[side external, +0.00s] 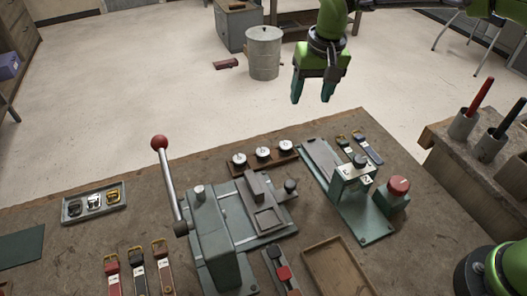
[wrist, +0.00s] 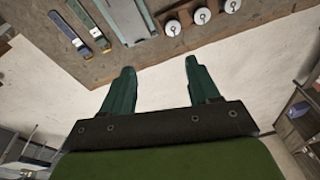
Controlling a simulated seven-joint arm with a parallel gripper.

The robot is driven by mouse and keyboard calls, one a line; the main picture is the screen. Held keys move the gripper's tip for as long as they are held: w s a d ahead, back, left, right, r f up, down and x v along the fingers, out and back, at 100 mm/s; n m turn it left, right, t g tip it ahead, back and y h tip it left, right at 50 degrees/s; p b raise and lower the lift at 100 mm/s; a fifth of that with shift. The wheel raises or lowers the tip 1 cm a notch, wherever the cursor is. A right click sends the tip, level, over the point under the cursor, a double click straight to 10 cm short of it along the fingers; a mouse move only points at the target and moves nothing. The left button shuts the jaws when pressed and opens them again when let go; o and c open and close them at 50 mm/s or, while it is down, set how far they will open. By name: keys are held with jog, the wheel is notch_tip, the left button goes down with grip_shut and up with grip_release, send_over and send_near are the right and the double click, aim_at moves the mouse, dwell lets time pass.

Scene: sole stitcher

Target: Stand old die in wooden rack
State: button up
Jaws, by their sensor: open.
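My gripper (side external: 312,90) is open and empty, high above the floor beyond the table's far edge, fingers pointing down. In the wrist view its two fingers (wrist: 159,68) are spread with nothing between them. A dark wooden rack (side external: 268,169) lies near the table's far edge and holds three round, pale dies with dark marks. The rack (wrist: 188,14) also shows at the top of the wrist view, apart from my fingers. A small green press (side external: 349,190) stands right of the rack, with a pale lettered block at its head. I cannot tell which piece is the old die.
A lever machine (side external: 214,235) with a red-knobbed lever stands left of the press. A red button box (side external: 395,195) is right of the press. A wooden tray (side external: 335,270), a buckle tray (side external: 94,203) and several straps lie around. Pen cups (side external: 463,125) stand on the right bench.

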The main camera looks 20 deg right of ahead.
jog(key=s+d+r+t+y, duration=0.1)
jog(key=s+d+r+t, duration=0.2)
jog(key=s+d+r, duration=0.7)
jog(key=s+d+f+t, duration=0.1)
jog(key=s+d+f, duration=0.1)
jog(key=s, duration=0.4)
jog(key=s+d+f+m+t, duration=0.1)
jog(key=s+d+f, duration=0.1)
jog(key=s+d, duration=0.2)
jog(key=s, duration=0.3)
jog(key=shift+m+y, duration=0.3)
